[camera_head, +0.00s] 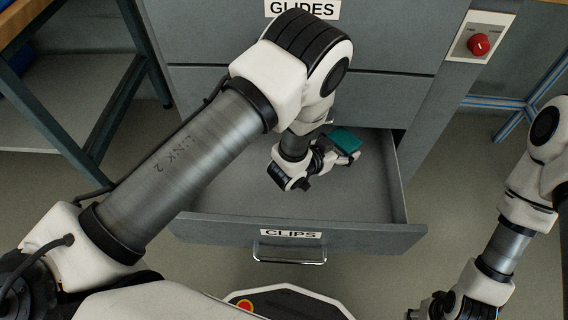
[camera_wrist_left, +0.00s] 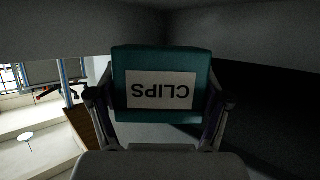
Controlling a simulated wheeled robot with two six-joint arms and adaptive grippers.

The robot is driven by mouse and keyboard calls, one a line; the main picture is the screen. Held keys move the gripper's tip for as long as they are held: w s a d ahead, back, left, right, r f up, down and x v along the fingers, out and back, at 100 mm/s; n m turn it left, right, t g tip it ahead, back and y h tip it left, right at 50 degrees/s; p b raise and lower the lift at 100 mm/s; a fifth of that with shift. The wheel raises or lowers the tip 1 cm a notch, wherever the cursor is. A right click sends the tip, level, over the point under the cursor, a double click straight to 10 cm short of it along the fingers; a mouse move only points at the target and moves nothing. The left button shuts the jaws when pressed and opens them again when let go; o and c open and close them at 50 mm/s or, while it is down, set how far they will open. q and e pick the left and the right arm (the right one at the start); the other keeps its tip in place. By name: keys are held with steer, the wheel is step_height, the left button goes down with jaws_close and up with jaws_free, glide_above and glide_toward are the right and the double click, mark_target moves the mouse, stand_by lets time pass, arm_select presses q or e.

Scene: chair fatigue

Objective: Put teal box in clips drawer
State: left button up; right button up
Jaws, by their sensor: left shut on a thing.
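The teal box (camera_head: 345,141) is in my left gripper (camera_head: 330,150), inside the outline of the open clips drawer (camera_head: 225,202) near its back right. In the left wrist view the teal box (camera_wrist_left: 160,60) sits between the two fingers of my left gripper (camera_wrist_left: 160,108), with a white CLIPS label showing upside down. The fingers are shut on its sides. I cannot tell whether the box touches the drawer floor. My right gripper (camera_head: 432,306) is at the bottom right, outside the drawer, and its fingers are mostly cut off.
The drawer front bears a CLIPS label (camera_head: 290,234) and a handle (camera_head: 289,252). Closed drawers with a GLIDES label (camera_head: 302,9) stand above. A red knob (camera_head: 478,44) is on a panel at right. The drawer's front floor is bare.

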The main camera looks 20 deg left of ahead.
arm_select(q)
steer(key=a+f+b, duration=0.1)
steer(key=a+b, duration=0.1)
steer(key=b, duration=0.2)
steer(key=shift+s+a+f, duration=0.1)
steer(key=shift+s+f, duration=0.05)
steer(key=shift+f, duration=0.05)
steer(key=s+a+b, duration=0.1)
steer(key=a, duration=0.3)
steer(key=s+a+r+b, duration=0.1)
steer(key=a, duration=0.3)
steer(key=s+a+b, duration=0.1)
steer(key=a+b, duration=0.1)
steer(key=a, duration=0.2)
steer(key=shift+s+r, duration=0.15)
steer(key=shift+s, duration=0.2)
steer(key=shift+s+a+f, duration=0.1)
steer(key=shift+a+f, duration=0.1)
steer(key=shift+a, duration=0.1)
step_height(320, 180, down, 3)
steer(key=b, duration=0.2)
steer(key=shift+b, duration=0.3)
steer(key=shift+f, duration=0.15)
steer(key=shift+r, duration=0.2)
steer(key=shift+f, duration=0.6)
arm_select(e)
step_height(320, 180, down, 13)
arm_select(q)
steer(key=shift+s, duration=0.1)
